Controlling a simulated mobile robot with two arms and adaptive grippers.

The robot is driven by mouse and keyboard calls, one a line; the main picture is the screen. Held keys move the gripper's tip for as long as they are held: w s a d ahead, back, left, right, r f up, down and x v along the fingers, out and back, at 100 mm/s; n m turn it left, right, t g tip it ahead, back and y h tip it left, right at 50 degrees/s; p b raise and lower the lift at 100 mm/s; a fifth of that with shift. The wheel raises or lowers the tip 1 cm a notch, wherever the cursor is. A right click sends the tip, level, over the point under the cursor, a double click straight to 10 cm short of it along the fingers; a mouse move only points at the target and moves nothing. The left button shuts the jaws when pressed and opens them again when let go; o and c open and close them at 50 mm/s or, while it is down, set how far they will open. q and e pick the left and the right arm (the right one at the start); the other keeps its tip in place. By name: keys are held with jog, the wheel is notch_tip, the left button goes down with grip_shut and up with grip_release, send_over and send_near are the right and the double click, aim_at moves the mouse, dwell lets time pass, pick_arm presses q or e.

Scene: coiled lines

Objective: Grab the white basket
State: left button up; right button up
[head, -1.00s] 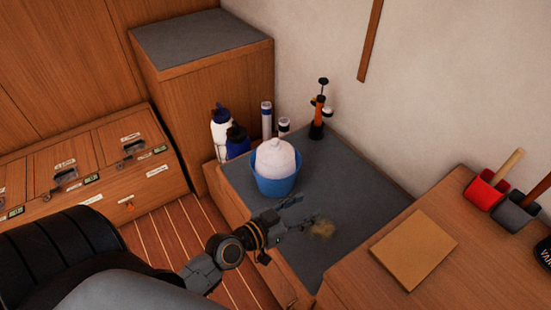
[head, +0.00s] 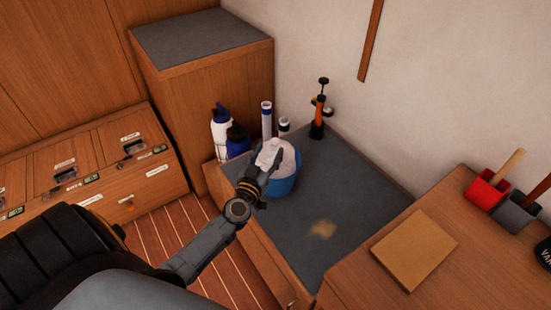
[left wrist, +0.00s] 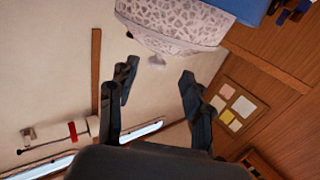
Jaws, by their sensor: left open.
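The white basket (head: 288,159) is a pale domed shape with a small knob on top, sitting in a blue tub (head: 285,187) on the grey-topped bench. In the left wrist view the basket (left wrist: 180,22) shows a patterned white surface at the top, with the blue tub (left wrist: 246,8) beyond it. My left gripper (head: 271,166) is in front of the basket in the head view and hides part of it. In the left wrist view its fingers (left wrist: 158,72) are apart with nothing between them, and the basket's knob is just past the tips. My right gripper is not in view.
White and blue bottles (head: 222,130) and upright tubes (head: 266,118) stand behind the tub. An orange-and-black pump (head: 318,118) stands by the wall. The bench top (head: 345,190) to the right is clear except for a brownish patch. A wooden counter (head: 375,275) is at front right.

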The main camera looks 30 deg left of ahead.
aim_at(274, 144)
pick_arm(q)
jog(key=b+x, duration=0.1)
jog(key=x, duration=0.4)
jog(key=shift+w+d, duration=0.15)
jog(key=shift+w, duration=0.1)
jog(key=shift+s, duration=0.1)
grip_shut()
